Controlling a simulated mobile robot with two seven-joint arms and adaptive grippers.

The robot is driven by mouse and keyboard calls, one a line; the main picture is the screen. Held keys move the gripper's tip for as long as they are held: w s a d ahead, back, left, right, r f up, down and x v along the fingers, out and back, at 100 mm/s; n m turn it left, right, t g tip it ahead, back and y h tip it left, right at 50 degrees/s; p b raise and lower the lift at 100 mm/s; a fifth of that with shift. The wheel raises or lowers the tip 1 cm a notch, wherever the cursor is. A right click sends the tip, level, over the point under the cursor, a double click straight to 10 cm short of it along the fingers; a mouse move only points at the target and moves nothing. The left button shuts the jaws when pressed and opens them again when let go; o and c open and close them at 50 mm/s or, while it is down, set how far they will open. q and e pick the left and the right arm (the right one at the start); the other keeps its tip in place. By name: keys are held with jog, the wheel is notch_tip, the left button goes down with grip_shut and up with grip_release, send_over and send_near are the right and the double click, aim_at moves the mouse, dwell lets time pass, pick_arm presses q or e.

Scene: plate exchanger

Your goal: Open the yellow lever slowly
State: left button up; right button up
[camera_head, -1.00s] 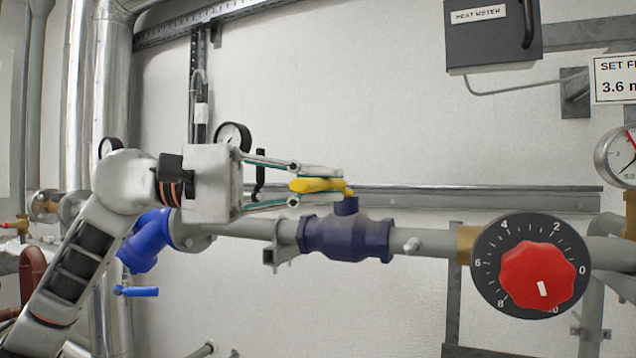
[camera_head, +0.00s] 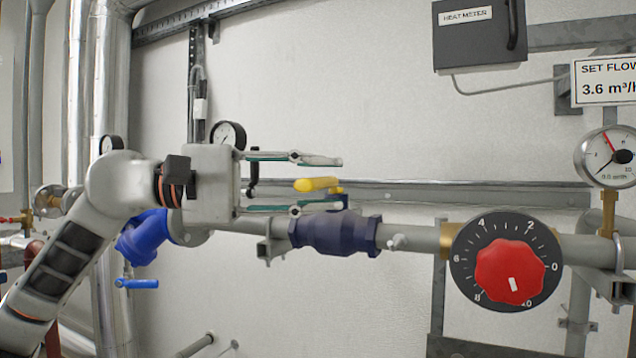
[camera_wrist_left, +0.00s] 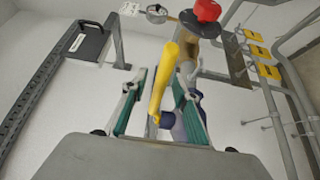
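The yellow lever (camera_head: 318,184) sits on top of a dark blue valve (camera_head: 336,233) in a grey horizontal pipe. In the head view its free end points left, toward my gripper. My left gripper (camera_head: 334,182) is open, with one finger above the lever and one below it, and a gap shows on both sides. In the left wrist view the yellow lever (camera_wrist_left: 166,75) stands between the two spread fingers, and part of the blue valve (camera_wrist_left: 172,122) shows behind. My right gripper is in neither view.
A red dial (camera_head: 511,273) on a black scale and a round flow gauge (camera_head: 606,157) are to the right on the pipe. A blue-handled valve (camera_head: 137,284) and a small black gauge (camera_head: 228,135) are near my left arm. The wall above the lever is clear.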

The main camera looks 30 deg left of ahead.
pick_arm(q)
jog(key=shift+s+a+f, duration=0.1)
jog(key=shift+s+a, duration=0.25)
jog(key=shift+a, duration=0.2)
jog(key=v, duration=1)
jog(key=shift+s+a, duration=0.2)
jog(key=shift+s, duration=0.1)
dwell(0.5)
